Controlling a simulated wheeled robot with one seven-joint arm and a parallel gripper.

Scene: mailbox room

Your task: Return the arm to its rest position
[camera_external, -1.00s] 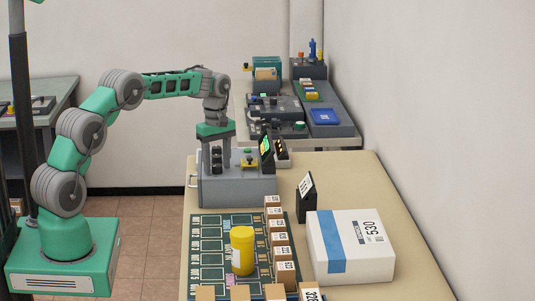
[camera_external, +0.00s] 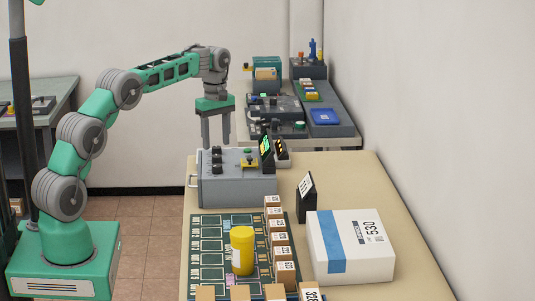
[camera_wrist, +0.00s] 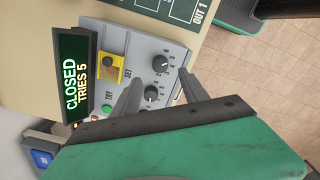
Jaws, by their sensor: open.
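My green arm reaches out to the right from its base in the external view. My gripper (camera_external: 215,145) points down with its two fingers apart and empty. The panel has black knobs (camera_wrist: 160,63), a green button labelled TRY (camera_wrist: 107,109) and a yellow-framed switch (camera_wrist: 110,69). Its display (camera_wrist: 76,85) reads "CLOSED TRIES 5".
On the table are a yellow cylinder (camera_external: 242,250) on a green sorting mat (camera_external: 210,245), several small labelled boxes (camera_external: 280,240), a white package (camera_external: 352,247) with a blue stripe, and a black sign (camera_external: 306,193). A back table holds more devices (camera_external: 285,110). Air above the table is clear.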

